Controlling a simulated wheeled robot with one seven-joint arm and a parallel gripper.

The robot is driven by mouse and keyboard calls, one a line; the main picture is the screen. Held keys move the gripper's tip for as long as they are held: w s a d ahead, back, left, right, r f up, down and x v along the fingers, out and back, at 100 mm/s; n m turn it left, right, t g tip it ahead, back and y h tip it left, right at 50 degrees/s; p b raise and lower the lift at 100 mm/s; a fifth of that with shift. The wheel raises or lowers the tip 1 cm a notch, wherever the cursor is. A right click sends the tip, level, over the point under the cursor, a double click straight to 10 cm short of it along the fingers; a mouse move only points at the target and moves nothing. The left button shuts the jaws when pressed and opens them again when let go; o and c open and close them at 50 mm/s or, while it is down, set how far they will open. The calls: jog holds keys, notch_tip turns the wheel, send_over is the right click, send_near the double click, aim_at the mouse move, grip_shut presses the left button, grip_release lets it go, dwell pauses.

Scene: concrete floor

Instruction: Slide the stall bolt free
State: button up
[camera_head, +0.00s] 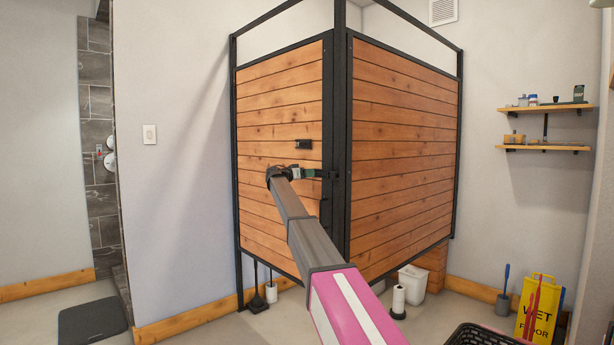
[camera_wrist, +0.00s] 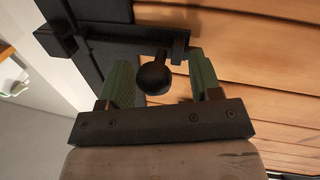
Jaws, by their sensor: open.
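The stall (camera_head: 283,110) has wooden plank panels in a black metal frame. Its bolt (camera_wrist: 154,77) shows in the wrist view as a black bar with a round knob, mounted by the dark post at the panel's edge. My gripper (camera_wrist: 158,80) is open, with one green finger on each side of the knob; I cannot tell whether either touches it. In the head view my gripper (camera_head: 308,173) is at the panel near the corner post and hides most of the bolt. A small black fitting (camera_head: 303,144) sits on the panel just above.
A yellow wet-floor sign (camera_head: 537,308), a white bin (camera_head: 412,284) and a paper roll (camera_head: 398,301) stand at the lower right. Two wall shelves (camera_head: 544,148) hold small items. A dark mat (camera_head: 92,320) lies at left. The floor left of the stall is mostly clear.

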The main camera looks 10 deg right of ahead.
jog(key=v, duration=1)
jog(key=shift+a, duration=0.25)
jog(key=shift+s, duration=0.1)
jog(key=s+d+f+n+g+y, duration=0.1)
jog(key=s+d+f+n+y, duration=0.2)
jog(key=s+f, duration=0.75)
jog(key=s+d+f+n+g+y, duration=0.15)
jog(key=s+d+f, duration=0.4)
jog(key=f, duration=0.95)
jog(key=s+d+f+n+g+y, duration=0.1)
jog(key=s+d+f+n+y, duration=0.15)
jog(key=s+d+f, duration=0.7)
jog(key=s+a+f+n+g+y, duration=0.2)
jog(key=s+f+y, duration=0.2)
jog(key=s+f, duration=0.7)
jog(key=s+a+f+n+g+y, duration=0.1)
jog(key=s+f+y, duration=0.4)
jog(key=s+f, duration=0.7)
jog(key=s+a+g, duration=0.1)
jog(key=s, duration=0.7)
jog(key=shift+s+a+f+n, duration=0.3)
jog(key=shift+a+n, duration=0.05)
jog(key=shift+n, duration=0.05)
